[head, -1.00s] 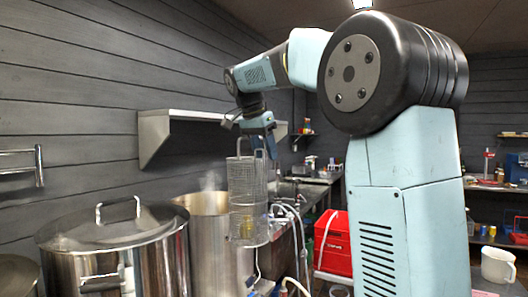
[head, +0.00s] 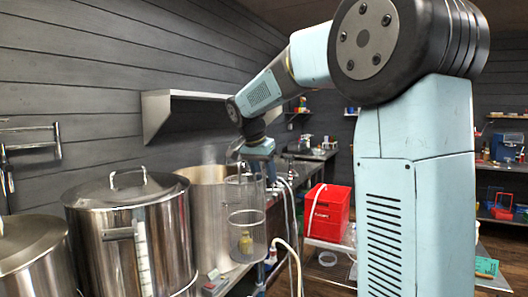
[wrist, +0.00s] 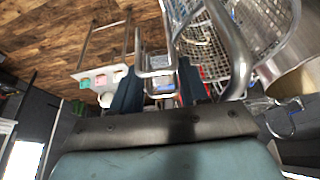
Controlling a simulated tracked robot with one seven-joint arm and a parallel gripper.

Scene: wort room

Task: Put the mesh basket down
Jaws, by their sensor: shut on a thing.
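The mesh basket (head: 235,217) is a tall wire cylinder, upright in the head view, overlapping the right side of the open steaming kettle (head: 202,205). My gripper (head: 255,160) is above it and shut on its handle. In the wrist view, the handle (wrist: 155,68) shows between my fingers (wrist: 156,88), and the mesh (wrist: 265,25) is at the upper right. A yellow thing (head: 246,242) shows through the lower mesh; I cannot tell whether it is inside or behind. Whether the basket's bottom touches anything is unclear.
A lidded steel pot (head: 130,235) stands left of the kettle, with another pot (head: 32,260) at the far left. A red crate (head: 327,212) is to the right. Hoses (head: 290,245) run just right of the basket.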

